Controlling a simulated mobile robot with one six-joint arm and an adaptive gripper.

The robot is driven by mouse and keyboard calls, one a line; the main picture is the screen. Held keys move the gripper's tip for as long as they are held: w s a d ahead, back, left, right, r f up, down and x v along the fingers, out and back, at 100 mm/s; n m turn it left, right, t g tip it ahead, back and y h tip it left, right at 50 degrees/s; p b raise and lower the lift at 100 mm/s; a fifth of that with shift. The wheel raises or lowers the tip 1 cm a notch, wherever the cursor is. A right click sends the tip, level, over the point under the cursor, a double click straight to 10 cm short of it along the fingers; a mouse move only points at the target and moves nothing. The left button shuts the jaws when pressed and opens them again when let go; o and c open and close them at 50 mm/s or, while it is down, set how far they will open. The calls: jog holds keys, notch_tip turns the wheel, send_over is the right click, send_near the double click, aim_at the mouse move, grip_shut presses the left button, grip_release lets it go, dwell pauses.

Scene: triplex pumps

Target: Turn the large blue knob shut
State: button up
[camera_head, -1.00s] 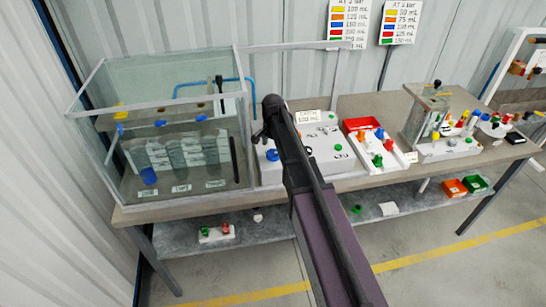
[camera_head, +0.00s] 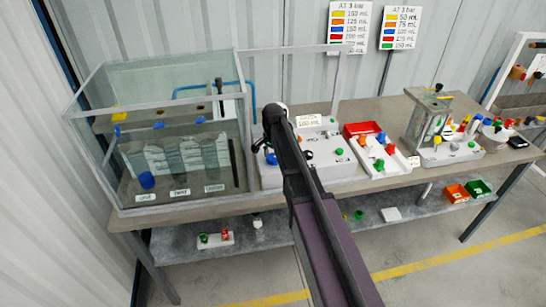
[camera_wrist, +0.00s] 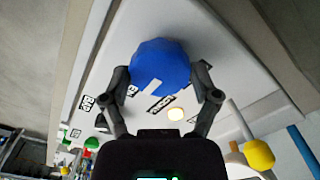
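The large blue knob (camera_wrist: 160,68) fills the space between my fingers in the wrist view. It sits on a white panel with black labels, and a pale pointer mark shows by its lower edge. In the head view the knob (camera_head: 271,159) is at the front left of the white panel (camera_head: 335,172), just below the end of my arm. My gripper (camera_wrist: 163,75) has one finger on each side of the knob. The fingers are very close to its sides; I cannot tell whether they press on it. In the head view my arm hides part of the panel.
A glass tank (camera_head: 112,175) stands left of the panel. To the right are a red tray (camera_head: 362,128), a tray with coloured knobs (camera_head: 395,165) and a clear-sided unit (camera_head: 430,115). A yellow knob (camera_wrist: 259,154) is at lower right in the wrist view.

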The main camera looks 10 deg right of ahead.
jog(key=c, duration=0.3)
jog(key=shift+c, duration=0.2)
jog(key=shift+n, duration=0.3)
jog(key=n, duration=0.3)
jog(key=shift+d, duration=0.1)
jog(key=n, duration=0.3)
jog(key=shift+n, duration=0.4)
jog(key=n, duration=0.5)
jog(key=shift+n, duration=0.3)
jog(key=n, duration=0.4)
jog(key=shift+w+n, duration=0.1)
jog(key=shift+n, duration=0.3)
